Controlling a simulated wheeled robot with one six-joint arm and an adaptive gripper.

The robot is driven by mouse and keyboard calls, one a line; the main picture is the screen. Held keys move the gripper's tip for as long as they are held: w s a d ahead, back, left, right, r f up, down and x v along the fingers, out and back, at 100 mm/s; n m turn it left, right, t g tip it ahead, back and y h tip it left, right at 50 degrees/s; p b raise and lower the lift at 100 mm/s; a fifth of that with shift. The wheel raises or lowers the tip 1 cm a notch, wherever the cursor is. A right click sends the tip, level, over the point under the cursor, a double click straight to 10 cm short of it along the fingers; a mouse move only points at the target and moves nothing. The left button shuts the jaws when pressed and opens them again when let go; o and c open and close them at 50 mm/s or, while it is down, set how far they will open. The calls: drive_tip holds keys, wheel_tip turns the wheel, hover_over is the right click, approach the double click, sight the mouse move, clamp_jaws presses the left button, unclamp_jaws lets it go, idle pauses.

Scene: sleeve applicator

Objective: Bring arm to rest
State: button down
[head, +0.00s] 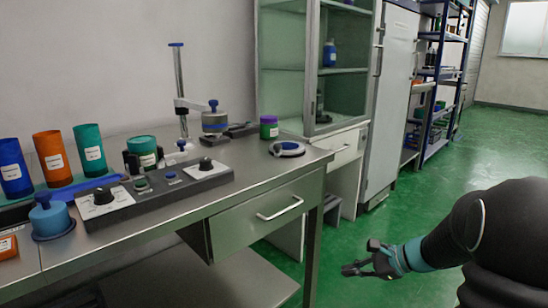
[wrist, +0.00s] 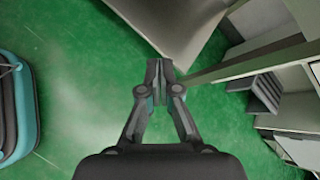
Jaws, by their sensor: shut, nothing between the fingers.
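My gripper (head: 364,265) is at the lower right of the head view, in front of and to the right of the steel bench (head: 268,170). It hangs over the green floor, apart from the bench and lower than its top. In the wrist view my gripper (wrist: 159,70) has its fingertips together, with nothing between them. My arm (head: 440,245) reaches in from the right edge of the head view.
The bench holds a control panel (head: 155,192), coloured cylinders (head: 52,158), a clamp stand (head: 181,95) and a purple-green jar (head: 269,127). A glass cabinet (head: 345,65) and blue shelves (head: 440,80) stand behind. The green floor (head: 480,140) is open.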

drive_tip(key=s+a+r+n+h, duration=0.1)
drive_tip(key=s+r+n+h, duration=0.2)
drive_tip(key=s+n, duration=0.2)
drive_tip(key=s+a+r+n+h, duration=0.2)
drive_tip(key=s+n, duration=0.4)
drive_tip(key=s, duration=0.6)
drive_tip(key=s+a+r+n+h, duration=0.1)
drive_tip(key=s+r+n+h, duration=0.3)
drive_tip(key=s, duration=0.5)
drive_tip(key=shift+a+n+h, duration=0.3)
drive_tip(key=shift+a+n, duration=0.1)
drive_tip(key=shift+n, duration=0.8)
